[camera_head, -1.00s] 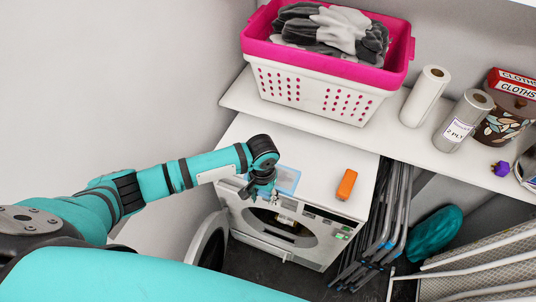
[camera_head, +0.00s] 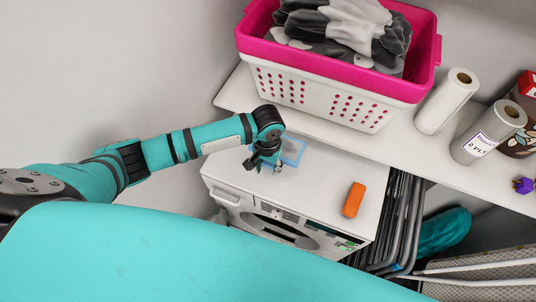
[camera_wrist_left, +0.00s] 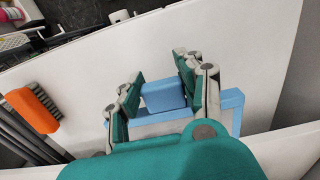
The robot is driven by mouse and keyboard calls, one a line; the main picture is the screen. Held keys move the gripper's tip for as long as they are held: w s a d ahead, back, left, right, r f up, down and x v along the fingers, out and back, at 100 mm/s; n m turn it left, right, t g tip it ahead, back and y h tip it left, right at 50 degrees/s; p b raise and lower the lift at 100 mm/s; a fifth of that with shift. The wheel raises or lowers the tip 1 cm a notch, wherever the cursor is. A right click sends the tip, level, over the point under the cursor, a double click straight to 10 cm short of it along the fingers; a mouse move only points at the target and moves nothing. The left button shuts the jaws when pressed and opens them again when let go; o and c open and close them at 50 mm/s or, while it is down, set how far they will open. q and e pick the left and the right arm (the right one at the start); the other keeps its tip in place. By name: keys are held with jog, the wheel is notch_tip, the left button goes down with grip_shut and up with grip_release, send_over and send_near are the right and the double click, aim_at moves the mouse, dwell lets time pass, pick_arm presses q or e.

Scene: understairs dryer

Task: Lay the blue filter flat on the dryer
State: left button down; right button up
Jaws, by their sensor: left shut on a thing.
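My left gripper (camera_head: 264,164) is shut on the blue filter (camera_head: 292,151), over the rear left part of the white dryer's top (camera_head: 318,178). In the left wrist view the gripper (camera_wrist_left: 160,78) has its fingers on either side of the filter's blue tab (camera_wrist_left: 163,95). The filter's blue frame (camera_wrist_left: 232,103) extends behind the fingers, partly hidden by the gripper. The filter looks close to level with the top; I cannot tell whether it touches it. My right gripper is not in view.
An orange brush (camera_head: 353,200) lies on the dryer's right part. A shelf (camera_head: 232,98) behind holds a pink-rimmed basket (camera_head: 330,95) and paper rolls (camera_head: 447,100). Folded metal frames (camera_head: 404,220) stand right of the dryer. The dryer's top between filter and brush is clear.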

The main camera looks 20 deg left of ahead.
pick_arm(q)
jog(key=shift+s+d+r, duration=0.1)
jog(key=shift+s+r, duration=0.05)
jog(key=shift+s, duration=0.1)
jog(key=shift+s+d, duration=0.2)
jog(key=shift+s, duration=0.35)
jog(key=b, duration=0.2)
send_over(267, 183)
notch_tip(267, 183, down, 5)
jog(key=shift+r, duration=0.15)
jog(key=shift+f+b, duration=0.3)
jog(key=shift+f, duration=0.55)
jog(key=c, duration=0.7)
grip_release()
jog(key=shift+c, duration=0.2)
notch_tip(267, 183, up, 12)
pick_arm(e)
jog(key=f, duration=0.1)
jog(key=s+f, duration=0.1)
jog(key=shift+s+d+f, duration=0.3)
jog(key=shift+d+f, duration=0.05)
